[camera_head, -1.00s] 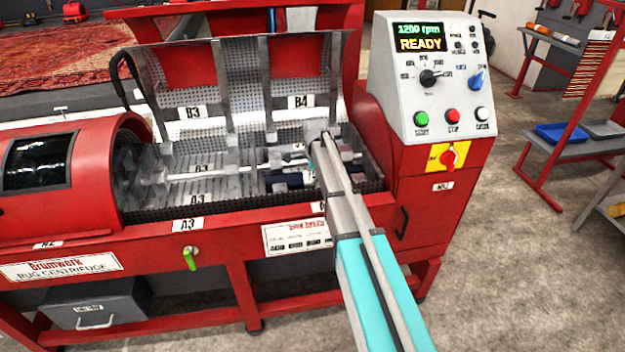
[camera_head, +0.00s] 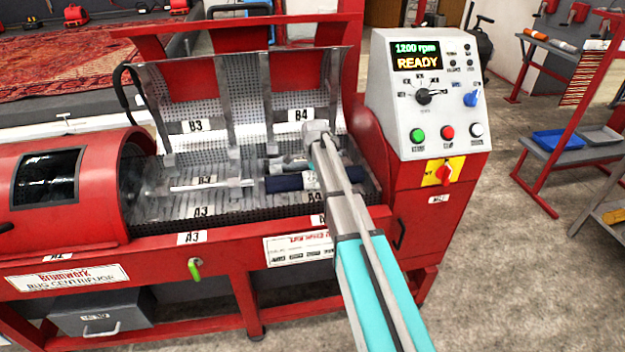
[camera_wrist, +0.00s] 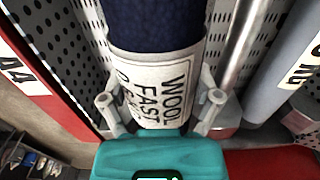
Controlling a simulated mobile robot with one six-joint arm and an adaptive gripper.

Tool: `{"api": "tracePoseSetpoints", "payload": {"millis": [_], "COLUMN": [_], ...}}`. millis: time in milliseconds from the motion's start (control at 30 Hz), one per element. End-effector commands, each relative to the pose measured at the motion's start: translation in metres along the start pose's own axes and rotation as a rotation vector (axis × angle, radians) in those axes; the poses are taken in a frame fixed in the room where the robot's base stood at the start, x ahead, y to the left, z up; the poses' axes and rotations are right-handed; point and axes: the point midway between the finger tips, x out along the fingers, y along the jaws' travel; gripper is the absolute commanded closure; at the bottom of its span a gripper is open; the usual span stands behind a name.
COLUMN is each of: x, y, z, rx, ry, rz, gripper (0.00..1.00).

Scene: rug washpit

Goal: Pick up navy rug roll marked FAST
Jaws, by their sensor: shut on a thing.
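The navy rug roll (camera_head: 286,183) lies lengthwise at the right end of the centrifuge basket, by the A4 and B4 labels. In the wrist view the navy roll (camera_wrist: 157,27) carries a white label (camera_wrist: 155,85) reading WOOL and FAST, with other print partly cut off. My gripper (camera_wrist: 160,100) is shut on the roll, a finger on each side at the label. I cannot tell whether the roll is clear of the basket floor.
The red rug centrifuge (camera_head: 130,240) has perforated metal walls and upright dividers close around the roll. A pale bar (camera_head: 212,186) lies to its left. The control panel (camera_head: 430,95) reads 1200 rpm and READY, and stands right of my arm.

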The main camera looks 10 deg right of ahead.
Motion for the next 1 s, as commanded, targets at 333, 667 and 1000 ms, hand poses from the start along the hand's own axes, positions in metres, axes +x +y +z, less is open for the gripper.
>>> {"api": "tracePoseSetpoints", "payload": {"millis": [333,667,1000], "x": [-0.037,-0.048,-0.048], "y": [0.0,0.0,0.0], "z": [0.0,0.0,0.001], "rx": [0.0,0.0,-0.001], "ry": [0.0,0.0,0.0], "rz": [0.0,0.0,0.0], "gripper": [0.8,0.8,0.8]}}
